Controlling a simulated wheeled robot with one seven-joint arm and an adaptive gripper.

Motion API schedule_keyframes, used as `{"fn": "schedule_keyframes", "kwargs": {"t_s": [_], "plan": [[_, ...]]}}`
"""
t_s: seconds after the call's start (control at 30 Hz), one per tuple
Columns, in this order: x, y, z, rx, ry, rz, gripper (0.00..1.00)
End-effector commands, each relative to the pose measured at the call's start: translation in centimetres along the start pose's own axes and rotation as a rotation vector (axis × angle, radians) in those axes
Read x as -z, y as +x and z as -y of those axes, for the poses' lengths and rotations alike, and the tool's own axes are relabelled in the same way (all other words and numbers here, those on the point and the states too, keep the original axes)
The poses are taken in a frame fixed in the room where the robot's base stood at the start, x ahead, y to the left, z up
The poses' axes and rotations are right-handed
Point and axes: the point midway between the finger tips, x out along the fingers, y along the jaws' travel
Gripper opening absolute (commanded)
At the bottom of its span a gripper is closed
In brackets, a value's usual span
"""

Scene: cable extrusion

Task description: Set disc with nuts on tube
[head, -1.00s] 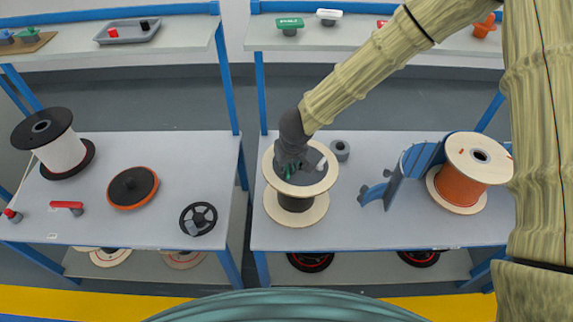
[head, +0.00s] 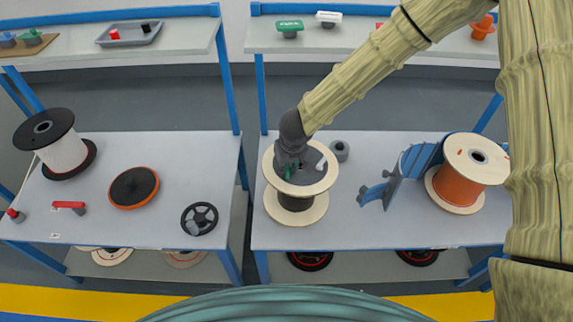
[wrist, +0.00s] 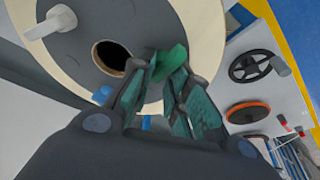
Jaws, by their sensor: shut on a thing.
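A grey disc (head: 311,176) lies over the pale upper flange of a spool (head: 296,217) with a dark core, on the right table. In the wrist view the disc (wrist: 75,62) shows a dark round hole near its middle and a light grey nut-like knob (wrist: 58,23) standing on it. My gripper (head: 289,171) is above the disc. In the wrist view my gripper (wrist: 167,68) is shut on a bright green piece (wrist: 171,63) at the disc's far side from the light knob. The fingers hide its base. I cannot tell whether the disc rests fully on the flange.
A grey ring (head: 340,151) stands just behind the spool. A blue curved holder (head: 412,165) and an orange spool (head: 459,186) stand to the right. The left table holds a black handwheel (head: 199,218) and an orange-rimmed disc (head: 134,187). The table front between spool and holder is clear.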

Motion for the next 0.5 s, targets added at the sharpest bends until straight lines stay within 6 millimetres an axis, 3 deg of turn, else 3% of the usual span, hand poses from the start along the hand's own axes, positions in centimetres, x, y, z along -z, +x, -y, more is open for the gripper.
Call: {"fn": "schedule_keyframes", "kwargs": {"t_s": [0.5], "plan": [[0.3, -0.82, 0.0, 0.0, -0.001, -0.001, 0.0]]}}
